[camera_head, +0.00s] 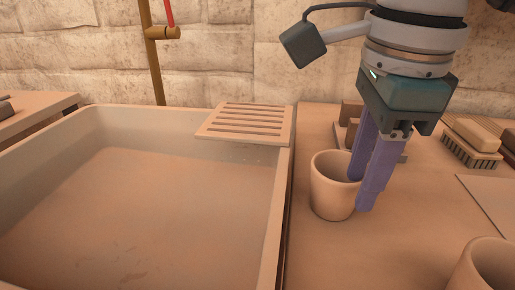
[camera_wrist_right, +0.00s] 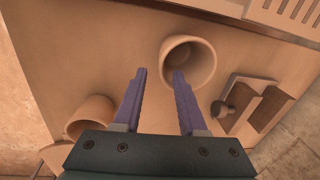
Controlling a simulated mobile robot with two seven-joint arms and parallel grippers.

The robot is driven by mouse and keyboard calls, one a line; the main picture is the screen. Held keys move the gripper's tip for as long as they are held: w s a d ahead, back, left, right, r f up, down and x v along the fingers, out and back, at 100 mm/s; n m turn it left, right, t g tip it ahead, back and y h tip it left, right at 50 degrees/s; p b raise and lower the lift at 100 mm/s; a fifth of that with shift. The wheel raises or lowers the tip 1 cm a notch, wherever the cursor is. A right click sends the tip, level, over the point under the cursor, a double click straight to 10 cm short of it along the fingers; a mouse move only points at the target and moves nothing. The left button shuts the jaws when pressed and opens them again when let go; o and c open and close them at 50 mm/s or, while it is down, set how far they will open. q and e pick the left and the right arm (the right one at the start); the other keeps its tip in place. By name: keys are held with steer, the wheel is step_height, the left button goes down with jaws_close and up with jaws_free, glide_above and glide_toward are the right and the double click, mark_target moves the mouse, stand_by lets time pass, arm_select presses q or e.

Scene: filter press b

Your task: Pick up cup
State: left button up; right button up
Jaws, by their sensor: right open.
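A plain tan cup (camera_head: 332,192) stands upright on the counter just right of the sink; it also shows in the right wrist view (camera_wrist_right: 204,64), with its opening visible. My right gripper (camera_head: 360,194) points down at the cup's right side, its two purple fingers apart. One finger overlaps the cup's mouth and appears to be inside it; the other is outside, beside the right wall. In the wrist view the gripper (camera_wrist_right: 160,73) has one fingertip over the rim and the other clear of it. Contact cannot be told. My left gripper is out of view.
A second tan cup (camera_head: 487,268) stands at the front right, cut off by the frame. The large sink (camera_head: 283,215) fills the left, with a slotted board (camera_head: 248,121) on its back corner. A brush (camera_head: 474,150) lies at the back right. A stone wall closes the back.

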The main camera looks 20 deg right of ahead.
mark_target(339, 217)
steer(key=f, duration=0.3)
steer(key=w+f, duration=0.1)
steer(key=shift+a+f, duration=0.25)
steer(key=shift+f, duration=0.05)
steer(key=shift+w, duration=0.1)
steer(key=shift+c, duration=0.3)
jaws_close()
stand_by(0.7)
